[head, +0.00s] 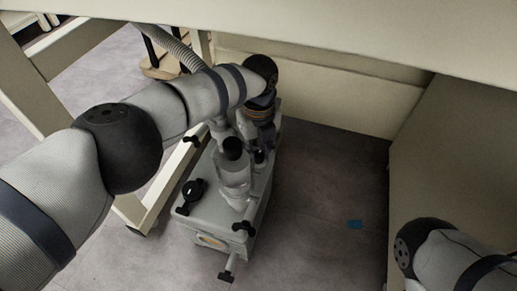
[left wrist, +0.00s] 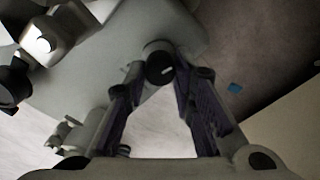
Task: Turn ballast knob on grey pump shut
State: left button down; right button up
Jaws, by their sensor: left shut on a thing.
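The grey pump (head: 205,221) stands on the floor under the bench, with its pale body also in the left wrist view (left wrist: 95,72). The ballast knob (left wrist: 159,62) is a round black knob with a small white mark on its face. My left gripper (left wrist: 165,74) is shut on this knob, with one finger on each side of it. In the head view my left gripper (head: 262,141) reaches down over the far end of the pump, and arm and fittings largely hide the grip. My right gripper is out of view; only part of my right arm shows at lower right.
A black-capped fitting (head: 233,149) and several black clamps, such as one on the pump's front (head: 243,227), stand close by. A ribbed hose (head: 172,46) rises behind. A bench frame leg (head: 165,180) is at left. Floor at right is clear except a blue patch (head: 354,225).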

aim_at(259, 154)
pick_arm(q)
jog(key=shift+n, duration=1.1)
jog(key=c, duration=1.3)
grip_release()
jog(key=shift+c, duration=0.2)
notch_tip(259, 154, up, 12)
